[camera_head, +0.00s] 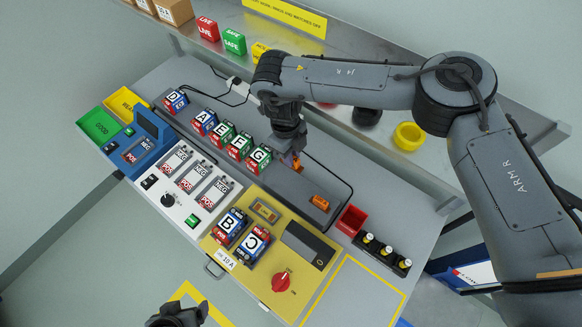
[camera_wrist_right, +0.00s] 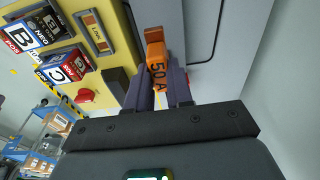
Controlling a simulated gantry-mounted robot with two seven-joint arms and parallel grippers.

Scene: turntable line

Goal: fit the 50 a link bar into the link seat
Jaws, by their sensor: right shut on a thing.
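The orange 50 A link bar (camera_wrist_right: 157,68) is between the purple fingers of my right gripper (camera_wrist_right: 172,90), its label readable in the right wrist view. In the head view my right gripper (camera_head: 292,160) hangs above the grey table behind the yellow panel, with a bit of orange at its fingertips. The link seat (camera_head: 265,210) is a small framed slot on the yellow panel; it also shows in the right wrist view (camera_wrist_right: 95,33), marked LINK. The bar is apart from the seat. A dark part at the bottom edge looks like my left gripper (camera_head: 178,315); its fingers are unclear.
Blocks B (camera_head: 230,227) and C (camera_head: 254,243) stand beside the seat. A red knob (camera_head: 282,280) and a dark block (camera_head: 308,244) are also on the panel. Another orange piece (camera_head: 320,202) lies on the table near a red bin (camera_head: 351,219).

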